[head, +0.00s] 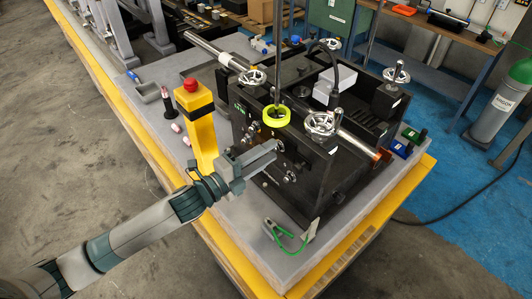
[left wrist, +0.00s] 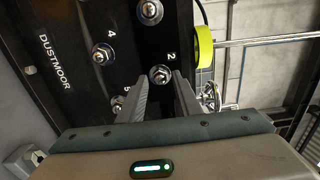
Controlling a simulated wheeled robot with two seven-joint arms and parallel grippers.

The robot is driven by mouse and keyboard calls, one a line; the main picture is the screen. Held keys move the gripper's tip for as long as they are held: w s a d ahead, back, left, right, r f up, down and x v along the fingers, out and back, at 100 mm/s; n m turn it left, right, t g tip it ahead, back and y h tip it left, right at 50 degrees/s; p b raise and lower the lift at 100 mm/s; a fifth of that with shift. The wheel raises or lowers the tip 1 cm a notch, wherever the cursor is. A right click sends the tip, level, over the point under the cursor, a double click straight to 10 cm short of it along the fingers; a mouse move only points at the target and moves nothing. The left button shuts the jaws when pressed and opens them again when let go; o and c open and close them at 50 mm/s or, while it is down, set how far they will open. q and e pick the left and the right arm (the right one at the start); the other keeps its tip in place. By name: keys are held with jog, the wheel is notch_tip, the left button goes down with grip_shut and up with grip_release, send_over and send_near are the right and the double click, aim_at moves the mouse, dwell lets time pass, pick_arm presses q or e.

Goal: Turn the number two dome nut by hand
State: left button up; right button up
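The number two dome nut (left wrist: 160,75) is a shiny domed nut on the black machine panel, beside a white "2" in the left wrist view. My left gripper (head: 275,147) is at the panel's front face in the head view and hides this nut there. In the left wrist view the two grey fingers of my left gripper (left wrist: 162,82) are apart, with the nut showing between their tips. I cannot tell whether the fingers touch it. My right gripper is not in view.
Other dome nuts sit close by, one marked 4 (left wrist: 103,53) and one at the top (left wrist: 150,11). A yellow-green ring (head: 276,116) is just above my gripper. A yellow post with a red button (head: 200,120) stands left of the machine. Clips with a green cord (head: 287,234) lie in front.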

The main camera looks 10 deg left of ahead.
pick_arm(q)
jog(key=shift+s, duration=0.1)
jog(key=v, duration=0.6)
dwell(0.6)
dwell(0.5)
jog(key=b+v, duration=0.7)
jog(key=v, duration=1)
jog(key=shift+a, duration=0.15)
jog(key=shift+f, duration=0.1)
dwell(0.4)
